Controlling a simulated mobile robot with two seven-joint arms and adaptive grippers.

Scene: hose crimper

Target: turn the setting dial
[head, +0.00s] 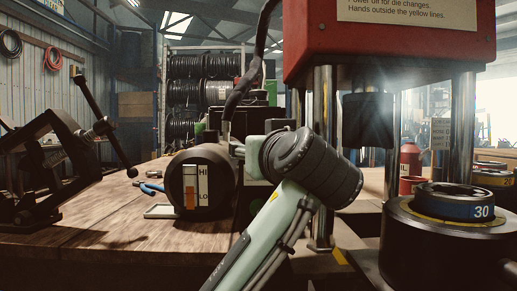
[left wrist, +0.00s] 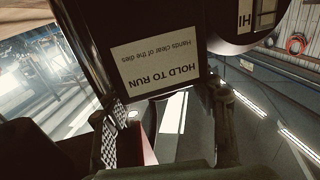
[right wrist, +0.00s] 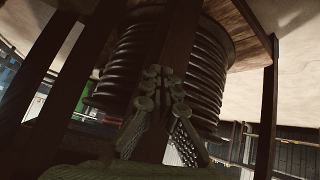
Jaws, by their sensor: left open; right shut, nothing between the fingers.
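I cannot make out the setting dial in any view. In the head view my left arm covers the part of the bench right of the black cylinder (head: 203,178) with the HI/LO gauge, and hides its own fingertips. In the left wrist view my left gripper (left wrist: 166,108) is open, its fingers wide apart in front of a dark box (left wrist: 95,40). The box carries a HOLD TO RUN label (left wrist: 157,62). I cannot tell whether the fingers touch it. My right gripper (right wrist: 165,105) is shut and empty, and outside the head view.
The red press head (head: 390,40) with steel columns stands at the right. A black base with a ring marked 30 (head: 455,205) is at front right. A dark vise-like tool (head: 45,165) stands on the wooden bench (head: 130,240) at left. Coiled hose (right wrist: 135,60) is near my right gripper.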

